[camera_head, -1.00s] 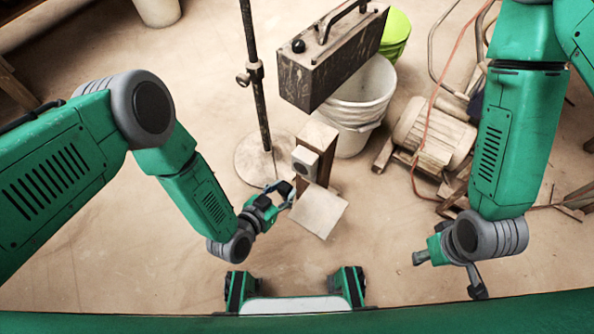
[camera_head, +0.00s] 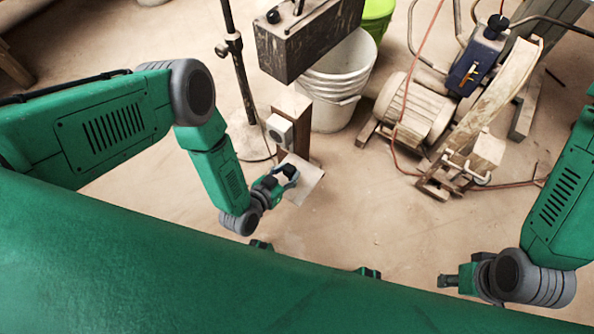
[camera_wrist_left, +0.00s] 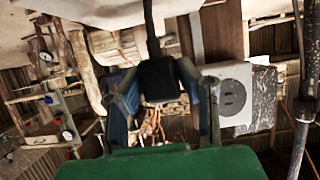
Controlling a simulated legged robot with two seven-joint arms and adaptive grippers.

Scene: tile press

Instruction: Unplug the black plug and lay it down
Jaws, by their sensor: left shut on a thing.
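My left gripper (camera_head: 284,174) is shut on the black plug (camera_wrist_left: 158,78), with a finger on each side of it and a dark cable rising from it in the wrist view. The plug also shows as a small dark block in the head view (camera_head: 290,171). The grey socket box (camera_head: 279,130) is on a wooden post, apart from the plug; its round socket face (camera_wrist_left: 232,97) is empty in the wrist view. A light square board (camera_head: 306,184) is beside and partly behind the left gripper. My right gripper (camera_head: 449,281) is at the lower right, one finger visible, apparently empty.
A dark metal case (camera_head: 300,40) and a white bucket (camera_head: 345,75) are behind the post. A stand with a round base (camera_head: 250,142) is left of it. A motor-like machine (camera_head: 415,108) is at right. The floor in front is clear.

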